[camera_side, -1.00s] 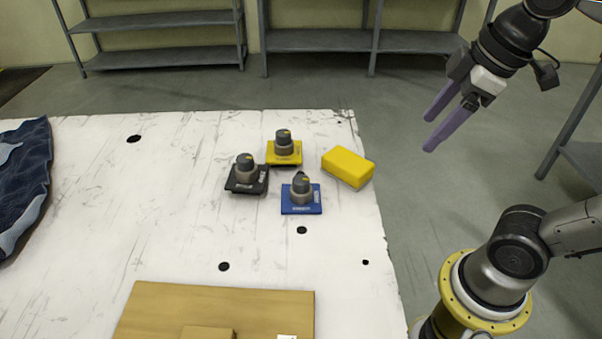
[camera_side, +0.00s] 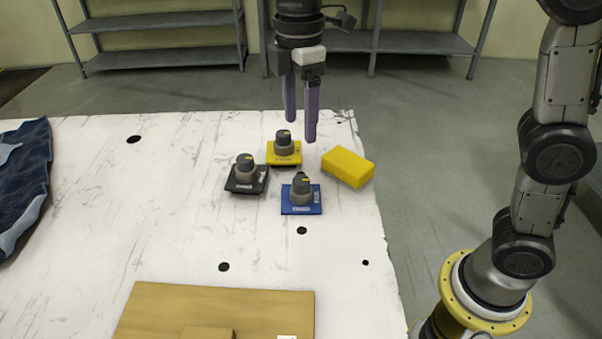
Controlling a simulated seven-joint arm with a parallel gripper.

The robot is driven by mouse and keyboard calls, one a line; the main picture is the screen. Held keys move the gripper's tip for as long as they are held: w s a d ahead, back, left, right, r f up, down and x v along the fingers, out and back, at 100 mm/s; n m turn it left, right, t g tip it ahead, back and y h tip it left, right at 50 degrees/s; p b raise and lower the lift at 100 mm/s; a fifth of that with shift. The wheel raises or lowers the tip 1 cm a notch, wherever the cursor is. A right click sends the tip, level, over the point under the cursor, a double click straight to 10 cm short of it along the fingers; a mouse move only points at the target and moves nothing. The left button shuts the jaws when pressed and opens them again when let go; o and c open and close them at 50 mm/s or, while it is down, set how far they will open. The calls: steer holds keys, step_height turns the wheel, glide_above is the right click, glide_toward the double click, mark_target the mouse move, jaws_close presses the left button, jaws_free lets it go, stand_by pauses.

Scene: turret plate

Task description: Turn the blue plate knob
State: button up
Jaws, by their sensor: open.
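The blue plate (camera_side: 302,208) lies on the white table, and its grey knob (camera_side: 301,187) with a yellow mark on top stands upright on it. A yellow plate (camera_side: 284,158) with a similar knob (camera_side: 284,140) sits behind it. A black plate (camera_side: 246,189) with its own knob (camera_side: 245,166) sits to the left. My gripper (camera_side: 301,128) is open and empty, with its purple fingers pointing down. In the picture it is above and behind the blue plate knob, apart from it.
A yellow block (camera_side: 348,168) lies right of the plates, near the table's right edge. A wooden board (camera_side: 220,303) lies at the front. A dark blue cloth (camera_side: 25,180) covers the left edge. The table (camera_side: 170,235) is clear between them. Grey shelves (camera_side: 160,20) stand behind.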

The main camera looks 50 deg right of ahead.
mark_target(301, 180)
step_height(301, 180, down, 13)
steer(key=shift+s+r, duration=0.1)
steer(key=shift+r, duration=0.05)
stand_by(0.4)
jaws_close()
